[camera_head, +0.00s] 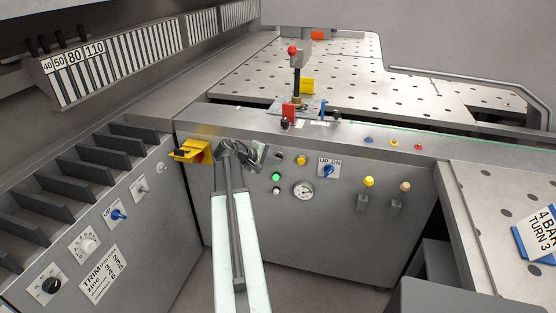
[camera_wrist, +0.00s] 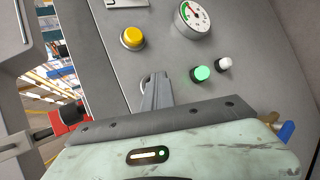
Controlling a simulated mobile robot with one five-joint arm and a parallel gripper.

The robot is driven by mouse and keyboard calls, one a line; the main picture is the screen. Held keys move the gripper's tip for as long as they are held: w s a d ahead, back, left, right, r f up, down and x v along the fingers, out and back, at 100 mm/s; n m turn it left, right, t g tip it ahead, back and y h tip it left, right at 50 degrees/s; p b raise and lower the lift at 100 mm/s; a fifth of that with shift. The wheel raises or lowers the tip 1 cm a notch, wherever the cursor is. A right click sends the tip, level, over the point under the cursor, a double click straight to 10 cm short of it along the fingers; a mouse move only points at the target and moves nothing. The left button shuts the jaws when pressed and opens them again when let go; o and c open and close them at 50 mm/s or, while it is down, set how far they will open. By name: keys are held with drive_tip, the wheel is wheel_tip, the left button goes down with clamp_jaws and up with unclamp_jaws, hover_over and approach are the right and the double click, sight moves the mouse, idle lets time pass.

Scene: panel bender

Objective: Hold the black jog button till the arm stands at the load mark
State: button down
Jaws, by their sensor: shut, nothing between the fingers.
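My gripper (camera_head: 254,155) is at the front control panel (camera_head: 330,218), fingers closed and empty. In the wrist view its fingertips (camera_wrist: 158,76) point at the panel between the yellow button (camera_wrist: 132,38) and the green button (camera_wrist: 201,74). Part of a round rim shows behind the fingers, mostly hidden. A dark button (camera_head: 280,156) shows just right of my gripper in the head view; I cannot tell whether the fingertips touch it. The machine's upright arm (camera_head: 297,80) with a red knob stands on the bed behind the panel. A red tag (camera_head: 288,112) and yellow tag (camera_head: 306,86) are near its base; no load mark can be read.
A gauge (camera_head: 304,190), a white button (camera_head: 277,191) and a blue switch (camera_head: 327,170) are right of my gripper. A yellow box (camera_head: 192,151) juts out at left. The slotted left cabinet (camera_head: 95,225) and right table (camera_head: 490,235) flank the space.

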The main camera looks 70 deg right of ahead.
drive_tip(key=shift+a, duration=0.9)
drive_tip(key=a, duration=0.5)
drive_tip(key=shift+s, duration=0.2)
idle(0.5)
